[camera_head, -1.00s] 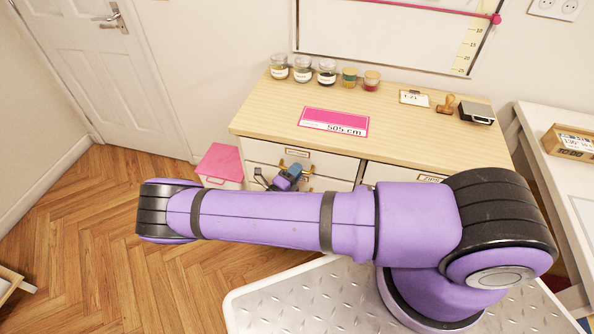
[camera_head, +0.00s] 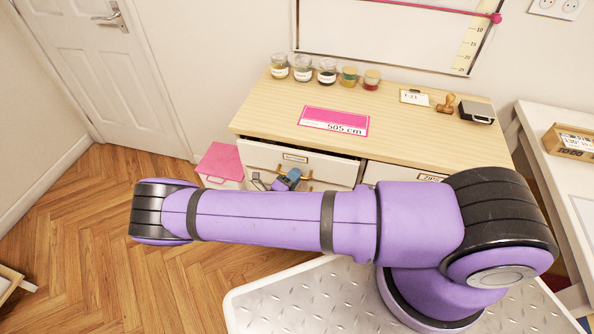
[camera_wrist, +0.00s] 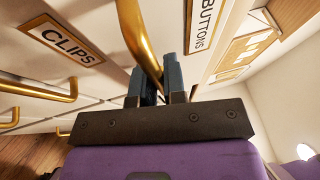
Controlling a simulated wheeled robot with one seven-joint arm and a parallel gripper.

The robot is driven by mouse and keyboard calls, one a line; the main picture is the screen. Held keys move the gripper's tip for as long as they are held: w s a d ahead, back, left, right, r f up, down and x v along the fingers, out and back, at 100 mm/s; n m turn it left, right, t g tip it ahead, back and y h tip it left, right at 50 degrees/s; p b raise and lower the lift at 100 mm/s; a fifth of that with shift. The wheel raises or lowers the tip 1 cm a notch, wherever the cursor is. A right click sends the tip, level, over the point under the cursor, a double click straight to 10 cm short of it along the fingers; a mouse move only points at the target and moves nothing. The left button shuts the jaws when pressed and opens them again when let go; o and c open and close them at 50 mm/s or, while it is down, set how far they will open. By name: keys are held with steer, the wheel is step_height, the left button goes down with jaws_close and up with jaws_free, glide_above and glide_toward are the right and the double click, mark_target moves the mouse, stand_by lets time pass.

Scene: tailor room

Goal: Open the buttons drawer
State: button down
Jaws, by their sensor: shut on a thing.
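The buttons drawer (camera_head: 330,168) is the top left drawer of the wooden-topped cabinet. It stands partly pulled out, with a dark gap behind its white front. In the wrist view its BUTTONS label (camera_wrist: 203,20) is partly cut off by the top edge. My gripper (camera_wrist: 158,86) is shut on the gold handle (camera_wrist: 138,38) beside that label. In the head view my gripper (camera_head: 289,178) is at the drawer front, partly hidden by my purple arm. The inside of the drawer is barely visible.
A CLIPS drawer (camera_wrist: 62,40) with a gold handle (camera_wrist: 40,90) adjoins it. Jars (camera_head: 327,72), a pink 505 cm card (camera_head: 333,122) and a stamp (camera_head: 446,104) sit on the cabinet top (camera_head: 410,135). A pink-lidded box (camera_head: 220,163) stands left of the cabinet. Floor is clear farther left.

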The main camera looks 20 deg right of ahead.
steer(key=s+a, duration=0.7)
steer(key=s, duration=0.2)
steer(key=s+a, duration=0.7)
steer(key=s, duration=0.3)
steer(key=shift+s, duration=0.1)
steer(key=c, duration=1.5)
jaws_free()
steer(key=shift+o, duration=0.2)
steer(key=v, duration=1.1)
steer(key=shift+d, duration=0.1)
